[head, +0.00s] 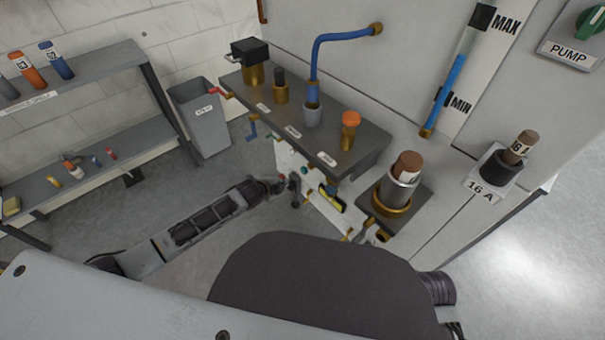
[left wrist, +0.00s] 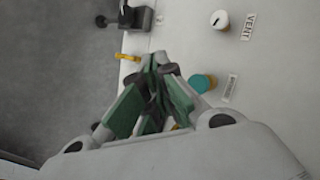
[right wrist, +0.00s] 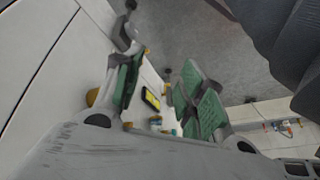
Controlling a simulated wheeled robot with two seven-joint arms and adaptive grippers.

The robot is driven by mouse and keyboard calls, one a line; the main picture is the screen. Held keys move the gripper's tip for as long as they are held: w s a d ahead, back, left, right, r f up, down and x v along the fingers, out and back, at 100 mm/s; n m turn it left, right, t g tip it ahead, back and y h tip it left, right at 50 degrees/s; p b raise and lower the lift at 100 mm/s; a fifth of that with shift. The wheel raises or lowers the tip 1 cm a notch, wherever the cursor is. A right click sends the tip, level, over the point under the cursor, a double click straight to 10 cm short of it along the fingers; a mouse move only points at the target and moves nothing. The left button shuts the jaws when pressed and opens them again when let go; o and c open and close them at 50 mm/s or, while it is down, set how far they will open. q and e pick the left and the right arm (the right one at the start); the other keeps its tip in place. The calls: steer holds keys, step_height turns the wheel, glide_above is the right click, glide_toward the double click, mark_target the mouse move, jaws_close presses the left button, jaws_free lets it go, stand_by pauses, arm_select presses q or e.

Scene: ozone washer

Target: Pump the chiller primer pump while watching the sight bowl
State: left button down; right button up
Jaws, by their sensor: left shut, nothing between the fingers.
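A teal round button (left wrist: 203,83) with a label beside it, probably the primer, sits on the white panel in the left wrist view. The label is too small to read surely. The button also shows small in the head view (head: 304,170). My left gripper (left wrist: 160,68) is shut and empty, its tips just left of the button and apart from it in the picture. In the head view the left gripper (head: 287,184) is beside the panel under the dark shelf. My right gripper (right wrist: 152,68) is open and empty in the right wrist view. I cannot surely pick out the sight bowl.
A white knob (left wrist: 220,19) marked VENT and a yellow handle (left wrist: 127,57) are near the button. A yellow-faced dark part (right wrist: 151,98) shows between my right fingers. Fittings stand on the dark shelf (head: 366,160). A grey bin (head: 205,128) stands left, on mostly clear floor.

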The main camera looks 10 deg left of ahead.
mark_target(304, 170)
arm_select(q)
steer(key=shift+w+d+b, duration=0.55)
steer(key=shift+w+d, duration=0.3)
steer(key=shift+w, duration=0.25)
steer(key=shift+w+d+b, duration=0.5)
steer(key=shift+w+d, duration=0.35)
steer(key=shift+w, duration=0.25)
arm_select(e)
steer(key=shift+t+y, duration=0.4)
steer(key=shift+t, duration=0.1)
steer(key=shift+w+a+f, duration=0.1)
steer(key=shift+a+f, duration=0.1)
steer(key=shift+f, duration=0.6)
steer(key=shift+w+a+f, duration=0.1)
steer(key=shift+a+f, duration=0.15)
steer(key=shift+f, duration=0.6)
steer(key=shift+w+a+f, duration=0.1)
steer(key=shift+a+f, duration=0.1)
steer(key=shift+f, duration=0.6)
arm_select(q)
steer(key=shift+w+d+p, duration=0.2)
steer(key=shift+w+p, duration=0.1)
arm_select(e)
steer(key=shift+r, duration=0.3)
arm_select(q)
steer(key=shift+w+d+r+b, duration=0.1)
steer(key=shift+w+d+b, duration=0.2)
steer(key=shift+w+d, duration=0.65)
arm_select(e)
steer(key=shift+f, duration=0.35)
